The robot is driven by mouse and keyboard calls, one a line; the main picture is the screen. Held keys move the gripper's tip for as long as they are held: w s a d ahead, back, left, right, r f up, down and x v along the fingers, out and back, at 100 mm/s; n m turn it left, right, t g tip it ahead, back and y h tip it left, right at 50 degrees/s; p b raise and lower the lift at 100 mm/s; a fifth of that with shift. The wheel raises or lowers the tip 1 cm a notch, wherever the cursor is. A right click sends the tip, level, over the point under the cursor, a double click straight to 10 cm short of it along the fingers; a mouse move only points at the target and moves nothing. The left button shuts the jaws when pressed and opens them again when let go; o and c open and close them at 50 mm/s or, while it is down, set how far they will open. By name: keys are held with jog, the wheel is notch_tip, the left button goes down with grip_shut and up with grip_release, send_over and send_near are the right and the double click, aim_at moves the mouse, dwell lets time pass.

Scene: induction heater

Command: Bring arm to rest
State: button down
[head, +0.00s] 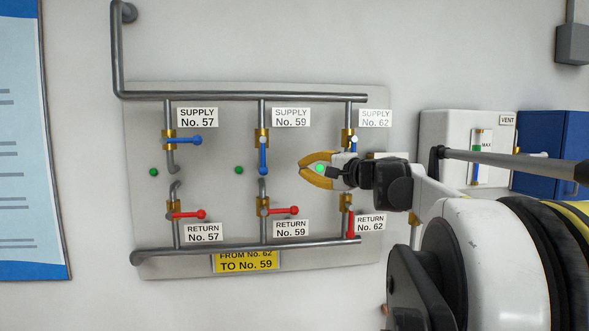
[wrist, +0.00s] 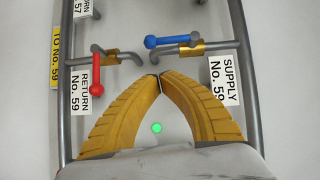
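My gripper (head: 300,169) is in front of the valve panel (head: 215,185), between the No. 59 and No. 62 columns. In the wrist view its two yellow fingers (wrist: 160,77) curve together and meet at the tips, with nothing held. A green light (wrist: 157,128) shows through the gap behind the tips. The No. 59 supply valve's blue handle (head: 263,157) points down along its pipe; the No. 59 return valve's red handle (head: 283,211) points right. Both show beyond the fingertips in the wrist view, apparently untouched. My arm partly hides the No. 62 column.
The No. 57 blue handle (head: 185,140) and red handle (head: 190,214) point right. The No. 62 red handle (head: 351,224) points down. A white tank (head: 445,128) and a blue box (head: 560,150) stand right of the panel. A poster (head: 30,150) hangs at left.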

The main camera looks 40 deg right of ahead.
jog(key=s+a+f+n+g+y+b, duration=0.2)
jog(key=s+a+f+n+g+b, duration=0.3)
jog(key=a+f, duration=0.85)
jog(key=a+f+n+g+y+b, duration=0.1)
jog(key=a+f+n+b, duration=0.1)
jog(key=a+f+b, duration=0.85)
jog(key=s+a+f+n+g+h+b, duration=0.1)
jog(key=s+a+f+n+b, duration=0.2)
jog(key=f, duration=1)
jog(key=s+a+f+n+g+h+b, duration=0.1)
jog(key=s+a+f+n+b, duration=0.2)
jog(key=s+f, duration=0.6)
jog(key=s+a+f+n+g+h+b, duration=0.1)
jog(key=s+a+f+b, duration=0.5)
jog(key=f, duration=1)
jog(key=s+a+n+g, duration=0.1)
jog(key=n, duration=0.1)
jog(key=shift+a+f+n+h, duration=0.25)
jog(key=shift+f+n+h, duration=0.05)
jog(key=shift+f, duration=0.1)
